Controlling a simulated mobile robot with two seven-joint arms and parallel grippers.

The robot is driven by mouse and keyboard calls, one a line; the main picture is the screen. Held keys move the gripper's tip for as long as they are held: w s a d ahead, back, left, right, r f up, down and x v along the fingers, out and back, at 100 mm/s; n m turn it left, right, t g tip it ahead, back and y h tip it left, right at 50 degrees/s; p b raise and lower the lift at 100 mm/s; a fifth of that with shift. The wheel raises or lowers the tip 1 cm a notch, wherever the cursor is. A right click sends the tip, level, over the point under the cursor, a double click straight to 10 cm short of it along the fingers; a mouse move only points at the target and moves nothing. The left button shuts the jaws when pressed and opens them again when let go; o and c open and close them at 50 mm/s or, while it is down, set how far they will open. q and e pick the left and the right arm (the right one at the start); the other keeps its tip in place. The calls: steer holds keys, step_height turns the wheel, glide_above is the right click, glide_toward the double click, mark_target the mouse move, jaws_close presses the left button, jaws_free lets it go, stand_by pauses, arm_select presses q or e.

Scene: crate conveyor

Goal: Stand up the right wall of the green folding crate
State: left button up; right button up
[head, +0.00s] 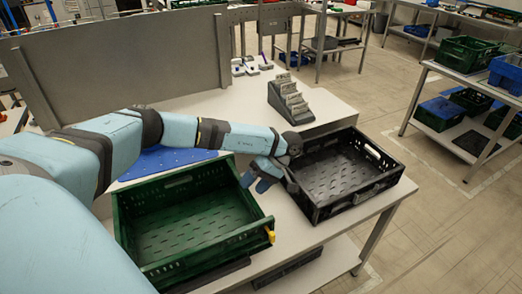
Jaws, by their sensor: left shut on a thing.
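The green folding crate (119,222) stands on the light table in the lower left of the head view. Its back, left and front walls stand up. Its right wall (252,207) also looks upright or nearly so, running from behind my gripper to the front right corner. My left gripper (258,184) reaches over from behind and points down at the upper edge of that wall, shut on it. The fingertips are small and partly hidden, so the exact grip is hard to see. A yellow piece (270,236) shows at the front right corner. My right gripper is not in view.
A black crate (375,190) stands close to the right of my gripper. A dark stepped holder (290,100) stands behind it. A blue perforated panel (165,160) lies behind the green crate. A grey screen (125,65) borders the table at the back.

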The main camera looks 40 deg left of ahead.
arm_select(q)
steer(key=v, duration=1.3)
steer(key=shift+w+r, duration=0.2)
steer(key=shift+w, duration=0.1)
steer(key=shift+s+f, duration=0.1)
